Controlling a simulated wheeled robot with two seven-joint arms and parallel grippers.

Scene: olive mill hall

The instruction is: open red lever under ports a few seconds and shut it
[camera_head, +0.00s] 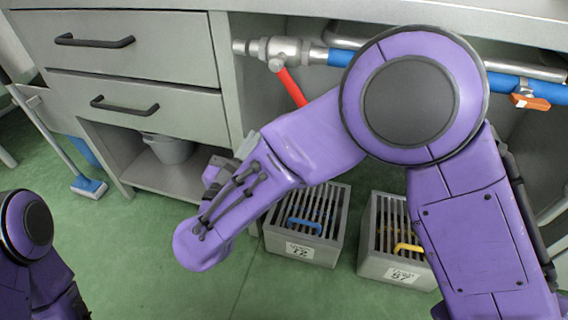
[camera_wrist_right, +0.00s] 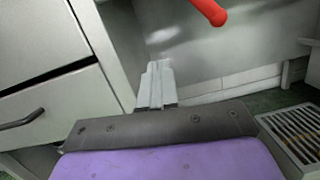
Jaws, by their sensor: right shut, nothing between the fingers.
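The red lever (camera_head: 290,87) hangs slanting down to the right from a metal valve (camera_head: 280,50) at the left end of a blue pipe, under the counter. Its lower end is hidden behind my right arm in the head view. In the right wrist view the red lever (camera_wrist_right: 208,10) shows at the top, right of the fingers and apart from them. My right gripper (camera_wrist_right: 156,75) is shut and empty. In the head view the right gripper (camera_head: 240,150) is partly hidden by my arm, lower left of the lever. My left gripper is out of view.
A drawer cabinet (camera_head: 140,75) stands left of the valve, with a grey bucket (camera_head: 168,150) below. A second orange-red handle (camera_head: 530,102) sits on the blue pipe at right. Two grated boxes (camera_head: 304,250) (camera_head: 385,269) stand on the green floor. A mop (camera_head: 88,187) leans at far left.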

